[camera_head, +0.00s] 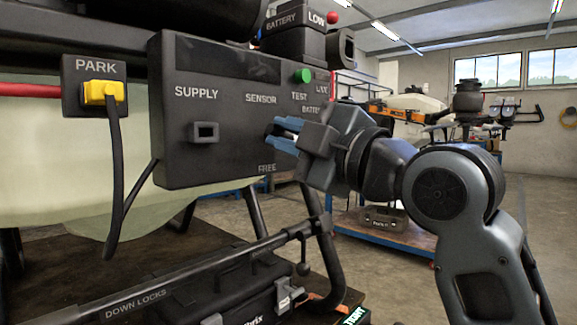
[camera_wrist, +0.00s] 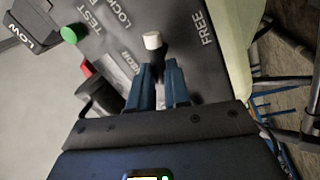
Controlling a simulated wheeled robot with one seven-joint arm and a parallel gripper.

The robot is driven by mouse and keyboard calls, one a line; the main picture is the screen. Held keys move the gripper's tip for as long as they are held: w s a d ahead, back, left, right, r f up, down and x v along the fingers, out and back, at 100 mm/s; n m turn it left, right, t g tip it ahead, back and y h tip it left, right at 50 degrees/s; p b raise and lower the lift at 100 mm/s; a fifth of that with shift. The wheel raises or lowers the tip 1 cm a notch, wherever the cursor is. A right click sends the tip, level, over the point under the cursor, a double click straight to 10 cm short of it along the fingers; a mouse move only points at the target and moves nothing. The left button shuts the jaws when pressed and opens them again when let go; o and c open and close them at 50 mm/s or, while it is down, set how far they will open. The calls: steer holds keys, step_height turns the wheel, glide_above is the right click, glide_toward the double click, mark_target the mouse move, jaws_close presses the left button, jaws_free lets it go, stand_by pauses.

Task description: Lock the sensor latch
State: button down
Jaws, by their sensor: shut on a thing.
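The sensor latch shows in the wrist view as a dark lever with a white end (camera_wrist: 152,40) on the dark panel, between the LOCK and FREE labels. My gripper (camera_wrist: 160,68) has its blue fingers close together around the lever's dark part, just below the white end. A narrow gap shows between the fingers. In the head view my gripper (camera_head: 275,139) is at the right part of the panel (camera_head: 225,150), below the SENSOR label and above FREE. The latch is hidden there by the fingers and gripper body.
A green TEST button (camera_head: 302,75) sits above my gripper. A SUPPLY socket (camera_head: 205,132) is at the panel's left. A yellow plug (camera_head: 103,93) with a hanging black cable is in the PARK holder. A black rail (camera_head: 190,273) marked DOWN LOCKS runs below.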

steer(key=shift+f+n+g+y+b, duration=0.15)
steer(key=shift+n+g+y+b, duration=0.15)
steer(key=shift+n+b, duration=0.85)
steer(key=shift+f+n+g+y+b, duration=0.2)
steer(key=shift+n+g+b, duration=0.1)
steer(key=shift+n+b, duration=0.8)
steer(key=shift+r+n, duration=0.1)
steer(key=shift+n, duration=0.15)
steer(key=c, duration=1.1)
jaws_free()
steer(key=v, duration=0.7)
steer(key=shift+s+d+p, duration=0.25)
steer(key=shift+d+p, duration=0.05)
steer(key=shift+p, duration=0.05)
